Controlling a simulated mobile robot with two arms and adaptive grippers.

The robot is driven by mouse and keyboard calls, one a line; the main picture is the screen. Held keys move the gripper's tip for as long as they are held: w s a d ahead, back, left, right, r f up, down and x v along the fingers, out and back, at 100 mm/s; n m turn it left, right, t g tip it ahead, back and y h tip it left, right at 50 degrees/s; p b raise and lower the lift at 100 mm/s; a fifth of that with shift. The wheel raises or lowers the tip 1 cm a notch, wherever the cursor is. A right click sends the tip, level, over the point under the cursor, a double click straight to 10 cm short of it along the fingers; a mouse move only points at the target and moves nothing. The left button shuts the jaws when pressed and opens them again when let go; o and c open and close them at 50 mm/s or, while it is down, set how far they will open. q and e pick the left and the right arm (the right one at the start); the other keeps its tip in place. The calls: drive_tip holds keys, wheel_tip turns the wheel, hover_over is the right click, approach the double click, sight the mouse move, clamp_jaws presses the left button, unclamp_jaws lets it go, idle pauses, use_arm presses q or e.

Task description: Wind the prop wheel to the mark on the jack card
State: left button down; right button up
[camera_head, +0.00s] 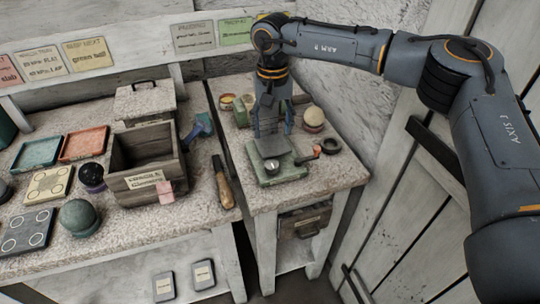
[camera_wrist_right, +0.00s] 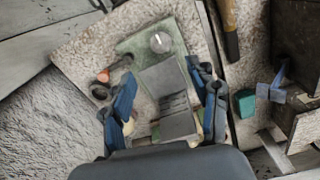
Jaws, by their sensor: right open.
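A green-based device (camera_head: 272,172) with a grey stepped plate stands on the right-hand bench; I take it to be the jack. It also shows in the right wrist view (camera_wrist_right: 178,38), with a pale round knob (camera_wrist_right: 160,42) on its base. A small orange-tipped handle (camera_head: 316,151) sticks out at its side. Which part is the prop wheel, I cannot tell. My right gripper (camera_head: 272,132) is above the device, pointing down, its fingers apart and empty. In its wrist view the fingers (camera_wrist_right: 166,106) flank the grey plate. The jack card and its mark cannot be made out. My left gripper is out of view.
A wooden-handled tool (camera_head: 222,183) lies at the left bench's edge, near a wooden box (camera_head: 185,180). Several cards (camera_head: 85,54) hang along the back rail. A gap separates the benches.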

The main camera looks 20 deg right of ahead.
sight(272, 163)
drive_tip(key=f, duration=0.3)
drive_tip(key=shift+s+f+p, duration=0.2)
drive_tip(key=shift+f+p, duration=0.15)
drive_tip(key=shift+f, duration=0.05)
wheel_tip(272, 163, down, 2)
drive_tip(key=shift+w+f, duration=0.1)
drive_tip(key=shift+w, duration=0.05)
wheel_tip(272, 163, down, 5)
drive_tip(key=shift+f+p, duration=0.1)
drive_tip(key=shift+p, duration=0.5)
drive_tip(key=shift+f, duration=0.25)
drive_tip(key=shift+w+f, duration=0.1)
drive_tip(key=shift+f, duration=0.15)
drive_tip(key=c, duration=1.2)
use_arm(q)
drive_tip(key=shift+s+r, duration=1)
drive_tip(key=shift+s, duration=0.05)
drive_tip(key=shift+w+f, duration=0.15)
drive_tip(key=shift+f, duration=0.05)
use_arm(e)
drive_tip(key=shift+m, duration=0.4)
